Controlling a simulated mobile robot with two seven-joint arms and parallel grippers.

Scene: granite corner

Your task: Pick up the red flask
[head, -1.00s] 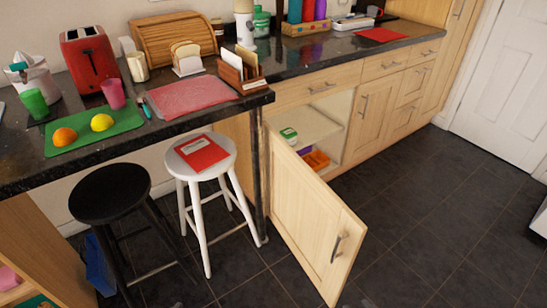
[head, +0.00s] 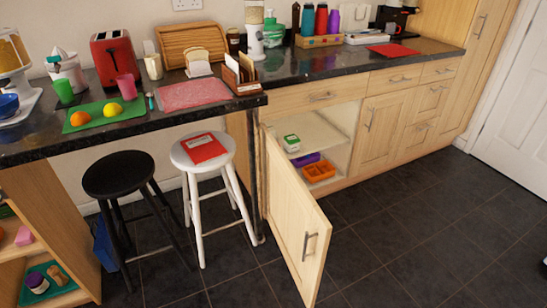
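The red flask (head: 308,20) stands upright at the back of the dark granite counter (head: 290,69). It is in a row of bottles in a wooden tray (head: 318,42). The lower part of the flask is hidden by the tray's front. Neither of my grippers is in the head view.
A cabinet door (head: 296,220) hangs open into the floor space below the counter. A white stool (head: 180,158) and a black stool (head: 118,176) stand before the left counter. A red mat (head: 393,50) lies right of the tray.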

